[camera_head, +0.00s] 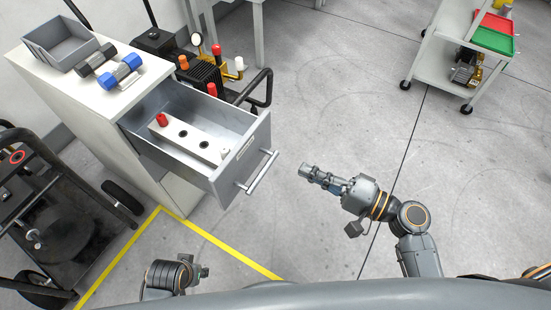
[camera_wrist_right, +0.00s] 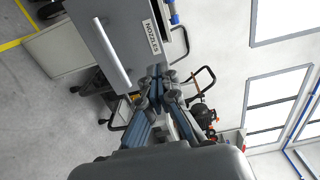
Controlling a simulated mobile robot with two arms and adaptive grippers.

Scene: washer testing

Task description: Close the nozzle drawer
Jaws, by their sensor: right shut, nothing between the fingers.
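The nozzle drawer (camera_head: 243,163) is pulled out of the white cabinet (camera_head: 82,92) in the head view. Inside it a light holder block (camera_head: 190,138) carries a red-tipped nozzle (camera_head: 162,120) and a white one at its front end. The drawer's bar handle (camera_head: 262,172) faces right. My right gripper (camera_head: 306,170) is shut and empty, apart from the handle and to its right. In the right wrist view, the drawer front (camera_wrist_right: 135,40) shows a NOZZLES label, with the handle (camera_wrist_right: 112,55) left of my gripper's fingertips (camera_wrist_right: 158,72). My left arm shows at the bottom left, its fingers unclear.
A grey bin (camera_head: 60,42) and two dumbbell-like parts (camera_head: 118,72) sit on the cabinet top. A pressure washer (camera_head: 205,75) stands behind the drawer, a black cart (camera_head: 55,215) at left. A trolley (camera_head: 440,58) stands back right. Floor right of the drawer is clear.

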